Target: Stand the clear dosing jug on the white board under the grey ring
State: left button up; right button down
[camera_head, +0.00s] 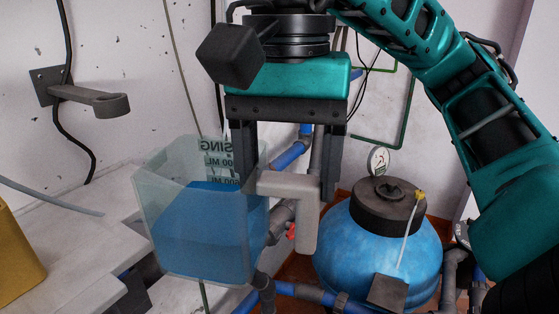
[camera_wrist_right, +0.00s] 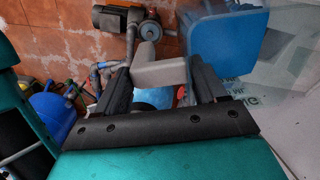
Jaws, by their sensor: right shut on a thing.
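The clear dosing jug (camera_head: 200,235) holds blue liquid and hangs roughly upright left of the middle in the head view. My right gripper (camera_head: 288,185) is shut on its pale grey handle, with one finger on each side. In the right wrist view the jug (camera_wrist_right: 228,45) and its handle show beyond the fingers (camera_wrist_right: 160,75). The grey ring (camera_head: 98,98) sticks out from a wall plate at the upper left. The white board (camera_head: 65,245) lies below it at the left. The jug is right of the ring and board, apart from the ring. My left gripper is out of view.
A yellow container (camera_head: 15,260) stands on the left edge of the board. A blue tank (camera_head: 375,245) with a dark lid and gauge stands at the lower right. Blue pipes (camera_head: 290,152) run behind the jug. A black cable hangs by the ring. Bare board lies below the ring.

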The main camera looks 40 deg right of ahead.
aim_at(260, 159)
dwell(0.3)
jog(key=shift+w+a+p, duration=0.15)
jog(key=shift+w+a, duration=0.15)
jog(key=shift+w, duration=0.45)
jog(key=shift+w+a+p, duration=0.15)
jog(key=shift+w+a, duration=0.1)
jog(key=shift+w, duration=0.45)
jog(key=shift+w+a+p, duration=0.35)
jog(key=shift+w+a, duration=0.15)
jog(key=shift+w, duration=0.9)
jog(key=shift+w+a+p, duration=0.3)
jog(key=shift+w+a, duration=0.25)
jog(key=shift+w, duration=0.85)
jog(key=shift+w+a+p, duration=0.35)
jog(key=shift+w+a, duration=0.15)
jog(key=shift+w, duration=0.9)
jog(key=w, duration=0.1)
jog(key=w+a+p, duration=0.1)
jog(key=w, duration=0.2)
jog(key=shift+w+a+f+p, duration=0.15)
jog(key=shift+w+a+p, duration=0.15)
jog(key=shift+w+a, duration=0.05)
